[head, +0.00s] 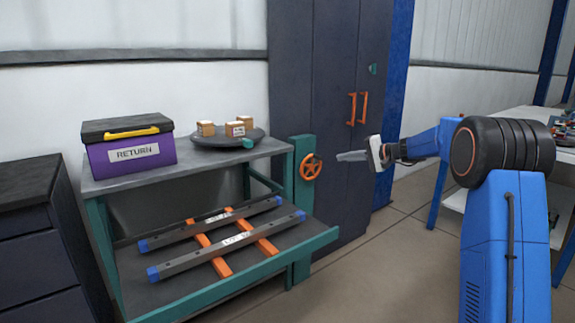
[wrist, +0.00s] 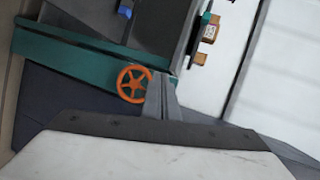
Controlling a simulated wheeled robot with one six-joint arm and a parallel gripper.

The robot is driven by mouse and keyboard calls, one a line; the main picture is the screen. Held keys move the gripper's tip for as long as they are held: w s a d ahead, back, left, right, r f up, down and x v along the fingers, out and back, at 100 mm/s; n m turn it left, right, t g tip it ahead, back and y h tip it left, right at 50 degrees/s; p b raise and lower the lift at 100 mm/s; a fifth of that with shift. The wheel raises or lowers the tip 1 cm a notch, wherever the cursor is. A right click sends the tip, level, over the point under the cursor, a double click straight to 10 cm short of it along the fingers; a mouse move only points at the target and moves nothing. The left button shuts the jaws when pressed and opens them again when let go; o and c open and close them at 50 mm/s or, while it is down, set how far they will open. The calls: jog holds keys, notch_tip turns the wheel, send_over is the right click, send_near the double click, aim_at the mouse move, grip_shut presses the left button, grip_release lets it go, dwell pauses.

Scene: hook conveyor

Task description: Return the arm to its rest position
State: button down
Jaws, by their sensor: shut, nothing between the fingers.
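My gripper (head: 352,156) is shut and empty. In the head view it is at the end of my blue arm, right of the bench and in front of the dark cabinet, with its fingers pointing left. In the wrist view its closed fingers (wrist: 161,98) point up the picture, and an orange handwheel (wrist: 134,84) shows just left of them. In the head view the handwheel (head: 311,167) is on a teal post left of the fingertips. I cannot tell the exact gap between fingertips and wheel.
A teal bench (head: 190,177) holds a purple RETURN box (head: 131,150) and a round turntable (head: 215,140) with small cartons. Its lower shelf holds a rail frame (head: 228,239). A dark cabinet (head: 335,75) stands behind my gripper. A white table (head: 520,123) is at right. The floor between is clear.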

jog(key=s+a+n+g+h, duration=0.2)
jog(key=s+h, duration=0.1)
jog(key=s, duration=1.3)
jog(key=s+a+n+g+h, duration=0.1)
jog(key=s+a+h, duration=0.1)
jog(key=s, duration=1.4)
jog(key=s+d+f+n+h, duration=0.1)
jog(key=s+d+f+h, duration=0.1)
jog(key=s, duration=0.9)
jog(key=s+d+f+h, duration=0.3)
jog(key=s+f, duration=0.3)
jog(key=s, duration=0.5)
jog(key=s+d+f+n+h, duration=0.1)
jog(key=s+d+f, duration=0.3)
jog(key=s, duration=0.7)
jog(key=shift+s+d+f+n+h, duration=0.2)
jog(key=shift+d+f+n+h, duration=0.1)
jog(key=shift+h, duration=0.4)
jog(key=shift+a, duration=0.15)
